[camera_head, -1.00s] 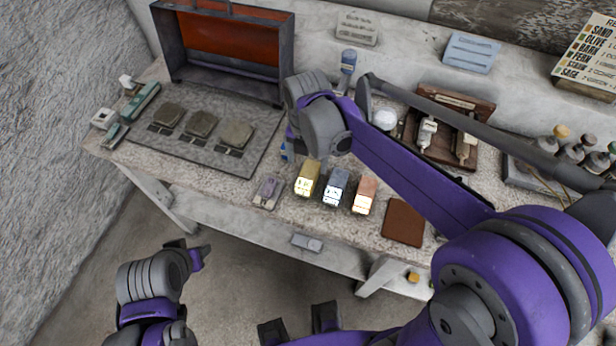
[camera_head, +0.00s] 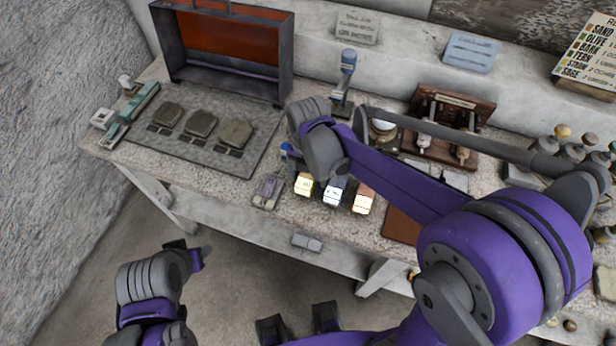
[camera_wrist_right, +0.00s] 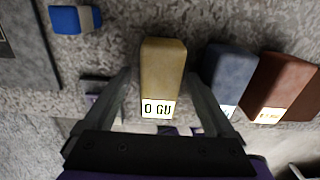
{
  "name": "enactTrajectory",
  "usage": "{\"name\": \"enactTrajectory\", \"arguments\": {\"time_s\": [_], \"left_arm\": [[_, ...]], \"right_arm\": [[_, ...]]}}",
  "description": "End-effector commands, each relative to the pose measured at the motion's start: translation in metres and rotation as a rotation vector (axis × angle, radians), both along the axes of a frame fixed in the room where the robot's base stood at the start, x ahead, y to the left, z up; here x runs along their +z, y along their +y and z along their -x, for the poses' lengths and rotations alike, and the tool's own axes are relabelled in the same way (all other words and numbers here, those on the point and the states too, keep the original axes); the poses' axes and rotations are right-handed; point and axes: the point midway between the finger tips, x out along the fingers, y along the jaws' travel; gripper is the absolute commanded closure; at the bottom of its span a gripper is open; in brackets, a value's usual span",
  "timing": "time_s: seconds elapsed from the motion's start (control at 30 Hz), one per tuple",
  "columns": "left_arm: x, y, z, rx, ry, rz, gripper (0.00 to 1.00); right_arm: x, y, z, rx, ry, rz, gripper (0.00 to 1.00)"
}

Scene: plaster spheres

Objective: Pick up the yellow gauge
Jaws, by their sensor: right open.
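The yellow gauge (camera_head: 304,184) is an upright-looking yellow block near the front edge of the workbench. In the right wrist view the yellow gauge (camera_wrist_right: 163,72) has a white label reading "O GU". My right gripper (camera_wrist_right: 162,88) is open, with one finger on each side of the gauge and gaps visible between. In the head view my right wrist (camera_head: 322,150) hangs just above the gauge and hides part of it; its fingertips are hidden there. My left arm (camera_head: 150,282) is low at the lower left, off the bench; its jaw opening cannot be made out.
A blue-grey block (camera_head: 334,191) and a reddish-brown block (camera_head: 363,198) stand close to the right of the gauge. A small purple-grey item (camera_head: 268,190) lies to its left. A blue object (camera_wrist_right: 75,19) is behind. A grey board (camera_head: 225,160) fills the bench's left part.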

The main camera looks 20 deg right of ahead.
Motion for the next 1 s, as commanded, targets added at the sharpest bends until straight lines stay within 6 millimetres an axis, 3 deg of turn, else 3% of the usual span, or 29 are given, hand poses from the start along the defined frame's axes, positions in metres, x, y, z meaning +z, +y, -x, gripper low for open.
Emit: {"name": "enactTrajectory", "arguments": {"time_s": [0.53,1.0], "left_arm": [[-0.0041,0.0,0.0012,0.0,0.002,0.0,0.5],[-0.0041,0.0,0.0012,0.0,0.002,0.0,0.5]], "right_arm": [[-0.0037,-0.0001,-0.0001,0.0,0.0,0.0,0.12],[-0.0037,0.0,0.0,0.0,0.0,0.0,0.96]]}}
